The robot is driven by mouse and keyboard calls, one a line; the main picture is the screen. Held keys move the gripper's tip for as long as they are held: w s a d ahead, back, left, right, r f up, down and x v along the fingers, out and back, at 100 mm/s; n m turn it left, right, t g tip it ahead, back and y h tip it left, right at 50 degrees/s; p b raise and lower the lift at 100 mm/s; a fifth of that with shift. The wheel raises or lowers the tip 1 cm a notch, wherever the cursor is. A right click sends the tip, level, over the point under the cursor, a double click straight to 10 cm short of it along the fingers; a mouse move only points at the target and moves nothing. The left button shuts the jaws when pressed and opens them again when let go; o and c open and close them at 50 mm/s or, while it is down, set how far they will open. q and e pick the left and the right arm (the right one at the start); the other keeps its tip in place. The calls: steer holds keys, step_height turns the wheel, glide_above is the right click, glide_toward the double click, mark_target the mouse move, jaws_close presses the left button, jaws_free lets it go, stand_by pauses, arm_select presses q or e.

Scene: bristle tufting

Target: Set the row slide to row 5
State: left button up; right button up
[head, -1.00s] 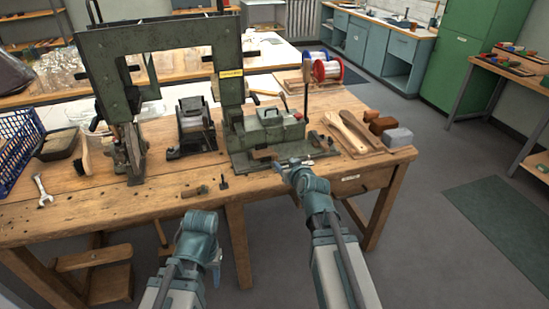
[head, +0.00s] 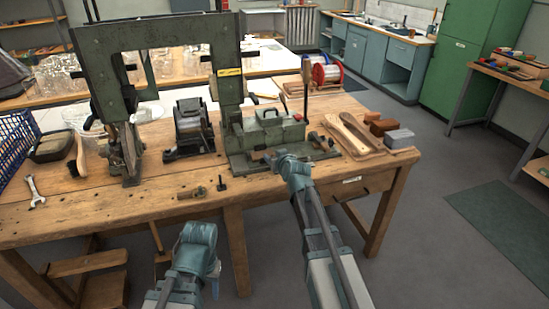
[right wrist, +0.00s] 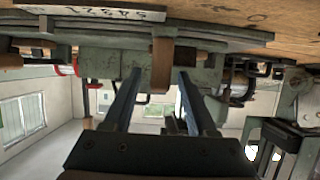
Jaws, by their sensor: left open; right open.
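The green tufting machine (head: 268,133) stands on the wooden bench. In the upside-down right wrist view, a light strip with number markings (right wrist: 95,12) runs along its base, and a brown upright piece (right wrist: 162,65) shows in front of the green body. I cannot read a row setting. My right gripper (right wrist: 160,76) is open, its fingers on either side of that brown piece in the picture; contact is not clear. In the head view my right gripper (head: 285,158) is at the machine's front edge. My left gripper (head: 205,278) hangs low before the bench, its fingers mostly hidden.
A tall dark green frame (head: 155,55) and a black device (head: 193,125) stand left of the machine. Wooden brush bodies (head: 352,135) and a grey block (head: 398,138) lie right of it.

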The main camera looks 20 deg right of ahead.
jaws_close()
stand_by(1.4)
